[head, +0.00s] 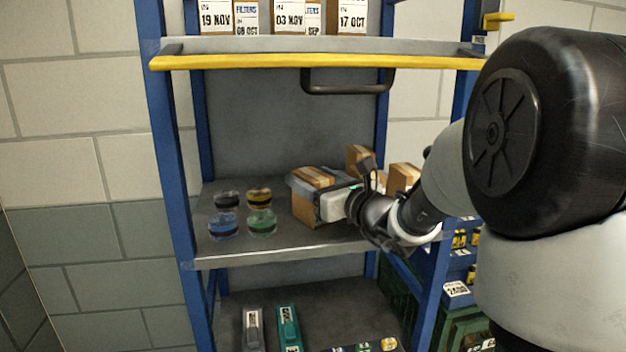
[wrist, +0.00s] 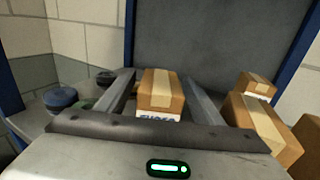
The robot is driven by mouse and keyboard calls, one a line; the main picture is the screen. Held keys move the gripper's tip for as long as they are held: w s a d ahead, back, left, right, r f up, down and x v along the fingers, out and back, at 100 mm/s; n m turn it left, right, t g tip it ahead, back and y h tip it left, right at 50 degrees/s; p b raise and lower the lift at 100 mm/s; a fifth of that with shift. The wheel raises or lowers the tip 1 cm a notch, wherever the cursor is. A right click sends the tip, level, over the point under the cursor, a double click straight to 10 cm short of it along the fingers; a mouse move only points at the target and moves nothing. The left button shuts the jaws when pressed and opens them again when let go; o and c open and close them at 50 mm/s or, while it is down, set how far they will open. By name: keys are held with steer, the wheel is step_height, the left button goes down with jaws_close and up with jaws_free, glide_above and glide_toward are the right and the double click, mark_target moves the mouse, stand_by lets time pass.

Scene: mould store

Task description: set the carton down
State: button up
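The carton, a brown box with a pale tape strip and a white label, is on the middle shelf in the head view (head: 309,206). It also shows in the wrist view (wrist: 161,92). My gripper (head: 318,180) reaches in from the right, its fingers on either side of the carton. In the wrist view my gripper (wrist: 160,76) appears open, with narrow gaps between fingers and carton. The carton looks upright, its base seeming to rest on the shelf (head: 290,248); the contact is partly hidden.
More cartons stand to the right (wrist: 257,130), close to the right finger. A yellow-edged upper shelf (head: 310,62) with a dark handle hangs above. Blue posts (head: 172,150) flank the bay.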

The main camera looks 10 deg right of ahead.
steer(key=shift+r, duration=0.25)
steer(key=v, duration=1.2)
steer(key=shift+f+b, duration=0.2)
steer(key=shift+b, duration=0.1)
steer(key=shift+d, duration=0.1)
